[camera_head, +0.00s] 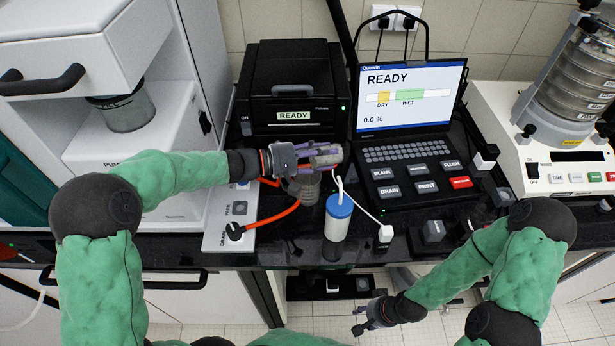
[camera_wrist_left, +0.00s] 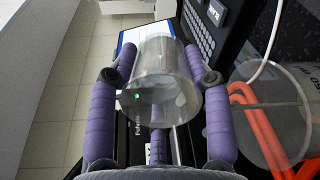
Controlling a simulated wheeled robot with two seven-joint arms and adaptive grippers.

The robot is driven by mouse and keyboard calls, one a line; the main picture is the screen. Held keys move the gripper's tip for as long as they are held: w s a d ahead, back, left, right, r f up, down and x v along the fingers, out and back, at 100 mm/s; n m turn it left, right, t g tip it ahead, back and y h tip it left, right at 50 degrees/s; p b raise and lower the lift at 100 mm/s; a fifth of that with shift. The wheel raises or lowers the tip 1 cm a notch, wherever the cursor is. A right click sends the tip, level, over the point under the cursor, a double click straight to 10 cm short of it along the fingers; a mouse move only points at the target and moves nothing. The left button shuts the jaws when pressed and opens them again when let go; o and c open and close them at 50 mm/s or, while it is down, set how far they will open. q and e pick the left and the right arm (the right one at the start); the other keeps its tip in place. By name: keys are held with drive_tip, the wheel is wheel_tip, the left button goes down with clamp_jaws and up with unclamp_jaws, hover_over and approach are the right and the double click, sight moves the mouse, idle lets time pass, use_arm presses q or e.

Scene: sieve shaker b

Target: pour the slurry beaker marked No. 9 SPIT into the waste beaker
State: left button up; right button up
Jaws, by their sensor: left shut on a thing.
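My left gripper (camera_head: 312,158) is shut on a clear beaker (camera_head: 326,155). The beaker is tipped well over toward its side, above the dark bench. It also shows between the purple fingers in the left wrist view (camera_wrist_left: 168,85); no number or name is readable on it, and no slurry can be made out. A second clear beaker (camera_head: 305,190) stands just below my left gripper, partly hidden by it. In the left wrist view a larger-looking clear beaker with printed marks (camera_wrist_left: 285,108) is at the right. My right gripper (camera_head: 368,318) is low in front of the bench, its finger opening unclear.
A blue-lidded white bottle (camera_head: 338,218) with a thin white tube stands right of the standing beaker. Orange tubing (camera_head: 270,217) runs close by on the left. A black READY box (camera_head: 292,95) and a laptop-like console (camera_head: 412,95) stand behind; a sieve shaker (camera_head: 575,85) is far right.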

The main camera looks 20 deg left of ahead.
use_arm(q)
drive_tip(key=shift+a+r+t+h+b, duration=0.15)
drive_tip(key=shift+h+b, duration=0.15)
drive_tip(key=shift+b, duration=0.45)
drive_tip(key=shift+f+t+h+b, duration=0.15)
drive_tip(key=shift+h+b, duration=0.15)
drive_tip(key=shift+b, duration=0.4)
drive_tip(key=shift+r, duration=0.25)
drive_tip(key=shift+s+a+r+t+h+b, duration=0.1)
drive_tip(key=shift+r+t+h+b, duration=0.3)
drive_tip(key=shift+b, duration=0.3)
drive_tip(key=shift+s+a+r+t+h+b, duration=0.1)
drive_tip(key=shift+r+h+b, duration=0.1)
drive_tip(key=shift+r+b, duration=0.4)
